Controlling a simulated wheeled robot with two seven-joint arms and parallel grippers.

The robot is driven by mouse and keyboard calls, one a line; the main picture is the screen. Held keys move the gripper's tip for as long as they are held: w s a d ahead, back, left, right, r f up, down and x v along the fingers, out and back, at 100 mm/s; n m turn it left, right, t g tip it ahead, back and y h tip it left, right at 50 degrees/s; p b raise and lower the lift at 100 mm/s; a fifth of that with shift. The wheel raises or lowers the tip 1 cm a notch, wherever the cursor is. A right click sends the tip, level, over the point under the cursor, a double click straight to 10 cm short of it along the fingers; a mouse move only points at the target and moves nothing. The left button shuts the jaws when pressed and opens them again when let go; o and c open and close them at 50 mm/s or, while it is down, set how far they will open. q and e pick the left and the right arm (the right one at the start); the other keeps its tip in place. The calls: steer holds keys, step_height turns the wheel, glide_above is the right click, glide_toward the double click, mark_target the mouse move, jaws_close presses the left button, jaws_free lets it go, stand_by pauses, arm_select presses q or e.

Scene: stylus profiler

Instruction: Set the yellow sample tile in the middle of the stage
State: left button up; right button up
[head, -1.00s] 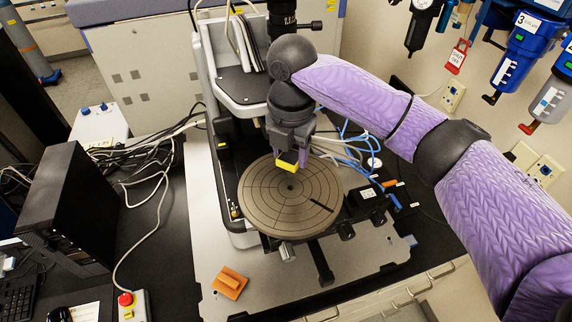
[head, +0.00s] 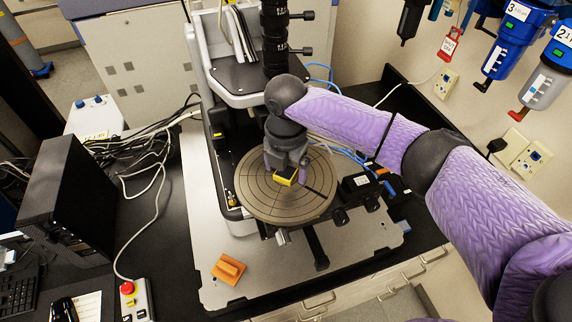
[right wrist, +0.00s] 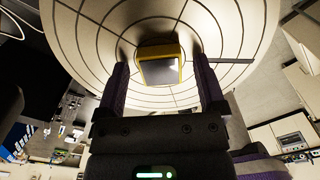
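The yellow sample tile (head: 285,177) is at the middle of the round dark stage (head: 255,203), as far as the head view shows. In the right wrist view the tile (right wrist: 160,70) has a yellow rim and a grey shiny face, and it lies between the two fingers with a gap on each side. My right gripper (right wrist: 160,62) is open around the tile, over the ringed stage (right wrist: 235,30). In the head view the right gripper (head: 286,165) hides part of the stage centre. My left gripper is not in view.
The profiler's column and black optics (head: 274,40) stand just behind my right gripper. An orange block (head: 228,269) lies on the grey base plate at the front left. A black box (head: 360,185) sits right of the stage. Cables run behind at left.

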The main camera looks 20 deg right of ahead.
mark_target(286, 171)
step_height(286, 171, up, 12)
steer(key=b, duration=0.1)
steer(key=shift+r, duration=0.15)
